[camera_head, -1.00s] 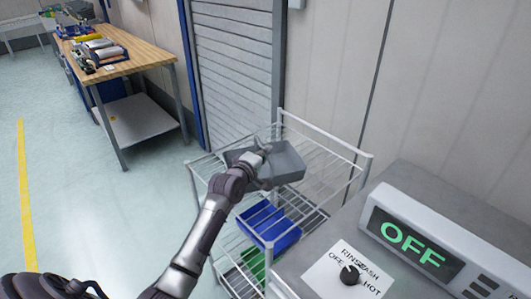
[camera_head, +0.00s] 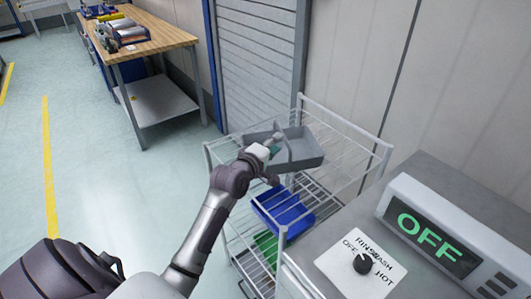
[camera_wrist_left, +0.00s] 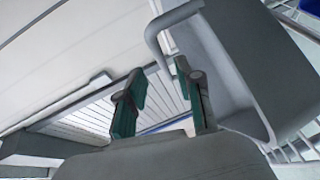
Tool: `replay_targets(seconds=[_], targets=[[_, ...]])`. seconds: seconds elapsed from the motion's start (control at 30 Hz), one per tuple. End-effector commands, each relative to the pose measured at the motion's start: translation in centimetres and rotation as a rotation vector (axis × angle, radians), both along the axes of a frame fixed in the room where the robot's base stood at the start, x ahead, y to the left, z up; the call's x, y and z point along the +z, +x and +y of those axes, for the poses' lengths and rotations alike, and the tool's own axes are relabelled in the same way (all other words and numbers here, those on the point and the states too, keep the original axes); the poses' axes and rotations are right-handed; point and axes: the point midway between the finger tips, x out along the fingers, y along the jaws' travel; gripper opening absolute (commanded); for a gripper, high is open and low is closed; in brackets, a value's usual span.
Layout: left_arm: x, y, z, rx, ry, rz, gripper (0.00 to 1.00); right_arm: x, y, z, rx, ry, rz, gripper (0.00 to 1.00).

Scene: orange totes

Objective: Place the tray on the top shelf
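The grey tray (camera_head: 306,156) lies on the top shelf of the white wire rack (camera_head: 352,129) in the head view. A divider crosses its middle. My left gripper (camera_head: 268,148) is at the tray's near-left side. In the left wrist view, the fingers of my left gripper (camera_wrist_left: 160,98) stand apart with nothing between them. The tray (camera_wrist_left: 232,65) is to the right of the fingers there, with its bent grey handle (camera_wrist_left: 168,20) just above them. I cannot tell whether a finger touches the tray. My right gripper is not in view.
A blue tray (camera_head: 283,210) and a green one (camera_head: 266,246) are on lower shelves. A grey machine (camera_head: 430,235) with an OFF display stands close on the right. A wall and shutter (camera_head: 255,65) are behind the rack. Floor on the left is clear.

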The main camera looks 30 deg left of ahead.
Motion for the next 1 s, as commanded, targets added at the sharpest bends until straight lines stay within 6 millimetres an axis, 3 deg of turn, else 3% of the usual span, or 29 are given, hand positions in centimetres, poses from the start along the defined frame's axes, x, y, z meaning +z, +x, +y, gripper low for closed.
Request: replay_targets(seconds=[0.1, 0.33, 1.0], targets=[[0.2, -2.6, -0.2, 0.000, -0.001, -0.001, 0.35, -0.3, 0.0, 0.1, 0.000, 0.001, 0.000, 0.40], [0.8, -5.6, -0.3, 0.000, 0.000, 0.000, 0.35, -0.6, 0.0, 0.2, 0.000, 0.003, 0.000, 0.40], [0.9, -6.1, -0.3, 0.000, -0.001, 0.000, 0.35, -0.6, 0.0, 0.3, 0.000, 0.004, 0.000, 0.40]])
